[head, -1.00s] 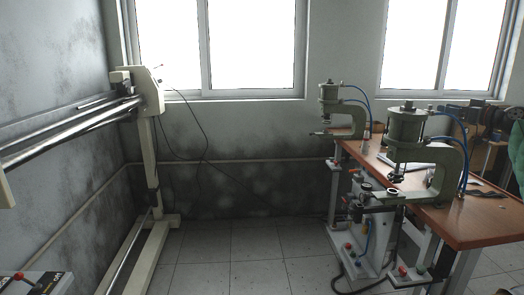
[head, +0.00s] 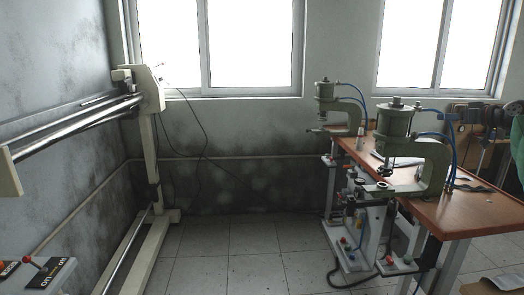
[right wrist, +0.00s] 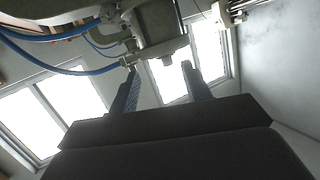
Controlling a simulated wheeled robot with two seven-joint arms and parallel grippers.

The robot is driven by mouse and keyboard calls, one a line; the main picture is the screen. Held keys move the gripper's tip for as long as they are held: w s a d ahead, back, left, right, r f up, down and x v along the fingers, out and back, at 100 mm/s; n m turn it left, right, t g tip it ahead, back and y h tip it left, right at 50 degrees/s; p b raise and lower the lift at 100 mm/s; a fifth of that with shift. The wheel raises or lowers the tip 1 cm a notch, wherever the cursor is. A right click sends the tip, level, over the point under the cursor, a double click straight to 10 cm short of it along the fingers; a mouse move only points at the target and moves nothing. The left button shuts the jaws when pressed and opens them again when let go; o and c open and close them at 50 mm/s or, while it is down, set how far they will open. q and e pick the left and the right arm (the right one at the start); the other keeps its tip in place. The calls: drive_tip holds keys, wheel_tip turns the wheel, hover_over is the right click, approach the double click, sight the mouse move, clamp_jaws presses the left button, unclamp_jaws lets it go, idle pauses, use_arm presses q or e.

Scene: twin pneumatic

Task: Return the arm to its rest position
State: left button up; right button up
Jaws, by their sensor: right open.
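My right gripper (right wrist: 159,66) shows in the right wrist view with its two fingers apart and nothing between them. Its fingers point up toward the underside of a green press with blue hoses (right wrist: 155,25); I cannot tell the gap between them. I cannot make out the right gripper clearly in the head view. My left gripper is in neither view. In the head view, the near press (head: 398,135) and the far press (head: 325,105) stand along the left edge of a wooden-topped table (head: 455,212).
A lever control box (head: 45,270) is at the lower left. A cream frame with metal rails (head: 150,95) stands at the left wall. The tiled floor (head: 240,255) between frame and table is clear. Button boxes and cables (head: 405,265) are low beside the table.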

drive_tip(key=s+a+f+g+h, duration=0.1)
drive_tip(key=s+a+h, duration=0.15)
drive_tip(key=a, duration=0.35)
drive_tip(key=s+a+f+h, duration=0.1)
drive_tip(key=s+a+h, duration=0.15)
drive_tip(key=a, duration=0.35)
drive_tip(key=s+a+f+g+h, duration=0.1)
drive_tip(key=s+a+f, duration=0.3)
drive_tip(key=a+f, duration=0.3)
drive_tip(key=s+a+f+m+g+h, duration=0.1)
drive_tip(key=s+a+f, duration=0.35)
drive_tip(key=f, duration=0.45)
drive_tip(key=s+a+f+h, duration=0.1)
drive_tip(key=s+a+f, duration=0.3)
drive_tip(key=a+f, duration=0.35)
drive_tip(key=s+a+f+g, duration=0.3)
drive_tip(key=s+a+f, duration=0.2)
drive_tip(key=s+f, duration=0.7)
drive_tip(key=s+a+f+g+y, duration=0.1)
drive_tip(key=s+a+f+g, duration=0.2)
drive_tip(key=s+f, duration=0.9)
drive_tip(key=s+a+f+m+g+y, duration=0.1)
drive_tip(key=s+a+f+g, duration=0.2)
drive_tip(key=s+a+f, duration=0.5)
drive_tip(key=s+f, duration=0.2)
drive_tip(key=s, duration=0.4)
drive_tip(key=s+f, duration=0.2)
drive_tip(key=s, duration=0.5)
drive_tip(key=shift+s+a+f, duration=0.2)
drive_tip(key=shift+a+f, duration=0.15)
